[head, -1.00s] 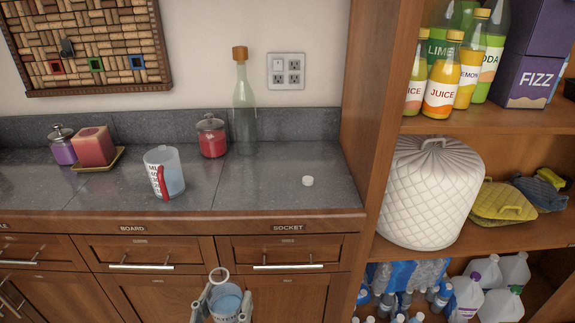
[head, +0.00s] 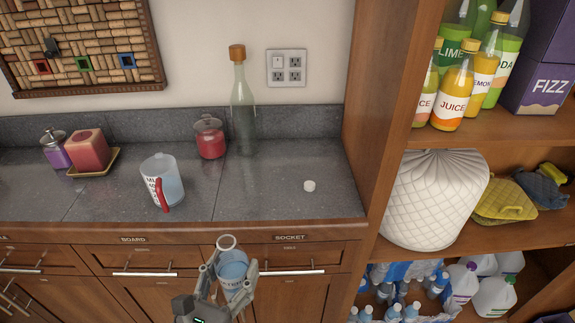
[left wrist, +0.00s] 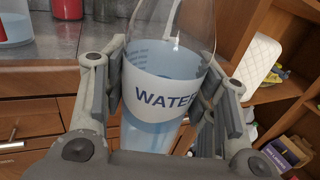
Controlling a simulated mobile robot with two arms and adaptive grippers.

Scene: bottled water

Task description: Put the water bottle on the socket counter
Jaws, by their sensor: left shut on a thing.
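The water bottle (head: 231,268) is clear and bluish with a white label reading WATER. It also fills the middle of the left wrist view (left wrist: 160,92). My left gripper (head: 231,277) is shut on its sides and holds it in front of the drawer fronts, its top near the counter's front edge. The socket counter (head: 270,190) is the grey right section above the SOCKET label (head: 290,237), below the wall outlets (head: 286,68). A small white cap (head: 309,186) lies on it. My right gripper is not in view.
A tall green corked bottle (head: 242,110) stands at the back of the counter. A measuring cup (head: 162,182) and a red jar (head: 210,138) stand to its left. A wooden shelf wall (head: 375,110) bounds the right. The counter around the cap is clear.

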